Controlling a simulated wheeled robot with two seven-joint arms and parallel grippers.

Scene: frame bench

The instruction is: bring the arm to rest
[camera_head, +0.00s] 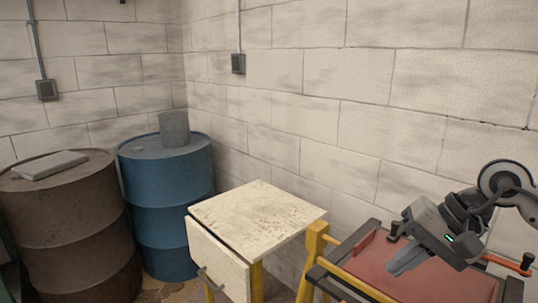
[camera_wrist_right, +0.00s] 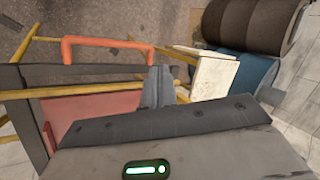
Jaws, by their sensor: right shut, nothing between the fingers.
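My right gripper (camera_head: 405,258) is shut and empty, held above a red-topped tray (camera_head: 400,280) in a yellow frame at the lower right of the head view. In the right wrist view the closed fingers (camera_wrist_right: 157,88) point away past the gripper body, with the red tray surface (camera_wrist_right: 95,115) below and to the left. I cannot tell the exact gap between the fingers and the tray. My right arm comes in from the right edge of the head view. My left gripper is out of view.
A small pale table (camera_head: 258,212) with yellow legs stands left of the tray. A blue barrel (camera_head: 165,200) bears a grey cylinder (camera_head: 174,129). A brown barrel (camera_head: 75,235) bears a flat grey block (camera_head: 50,165). A block wall (camera_head: 310,75) closes the back. An orange handle (camera_head: 505,264) is near my arm.

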